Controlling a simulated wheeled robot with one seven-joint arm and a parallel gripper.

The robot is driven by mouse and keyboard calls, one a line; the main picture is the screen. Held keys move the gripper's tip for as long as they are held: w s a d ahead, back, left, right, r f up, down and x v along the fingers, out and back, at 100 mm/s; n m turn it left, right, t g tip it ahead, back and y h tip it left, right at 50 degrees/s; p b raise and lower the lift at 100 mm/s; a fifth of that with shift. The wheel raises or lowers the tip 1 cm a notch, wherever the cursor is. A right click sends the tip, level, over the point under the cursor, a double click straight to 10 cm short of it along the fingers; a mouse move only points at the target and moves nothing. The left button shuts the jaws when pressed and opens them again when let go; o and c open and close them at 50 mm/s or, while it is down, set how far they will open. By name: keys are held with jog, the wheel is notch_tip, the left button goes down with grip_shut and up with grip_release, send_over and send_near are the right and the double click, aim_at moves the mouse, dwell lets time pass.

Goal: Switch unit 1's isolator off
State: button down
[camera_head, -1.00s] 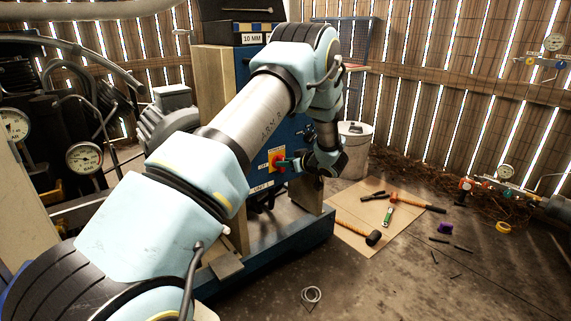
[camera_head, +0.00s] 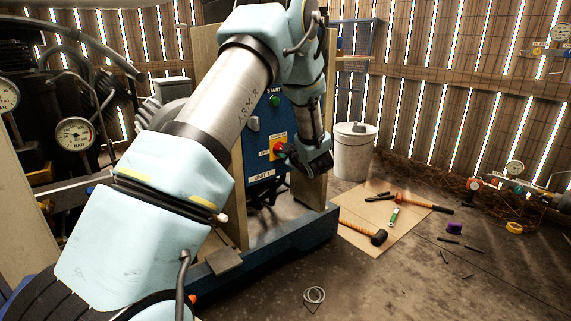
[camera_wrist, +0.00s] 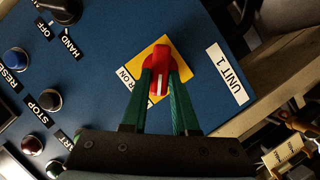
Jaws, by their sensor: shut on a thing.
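Unit 1's isolator is a red rotary handle (camera_wrist: 161,66) on a yellow plate (camera_wrist: 147,52) on the blue panel. In the head view the red handle (camera_head: 278,148) shows at the panel's lower part, above the "UNIT 1" label (camera_head: 262,177). My gripper (camera_wrist: 161,82) has its two green fingers on either side of the handle and is shut on it. The handle lies at a slant to the plate's edges in the wrist view. In the head view my gripper (camera_head: 288,151) reaches the handle from the right.
A grey bin (camera_head: 352,153) stands right of the panel. Tools lie on a floor mat (camera_head: 373,248).

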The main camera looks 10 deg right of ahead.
jog(key=n+t+b, duration=0.1)
jog(key=n+b, duration=0.1)
jog(key=b, duration=0.2)
jog(key=f+n+t+b, duration=0.1)
jog(key=n+b, duration=0.1)
jog(key=b, duration=0.3)
jog(key=n+t+h+b, duration=0.1)
jog(key=n+b, duration=0.1)
jog(key=b, duration=0.3)
jog(key=shift+s+a+f, duration=0.1)
jog(key=shift+a+f, duration=0.15)
jog(key=shift+r+n+b, duration=0.15)
jog(key=shift+n+b, duration=0.25)
jog(key=shift+n, duration=0.1)
jog(key=c, duration=0.7)
grip_release()
jog(key=s+p, duration=0.1)
jog(key=s, duration=0.2)
jog(key=s+p, duration=0.1)
jog(key=s, duration=0.3)
jog(key=s+p, duration=0.1)
jog(key=s, duration=0.2)
jog(key=shift+s+d, duration=0.3)
jog(key=shift+s, duration=0.1)
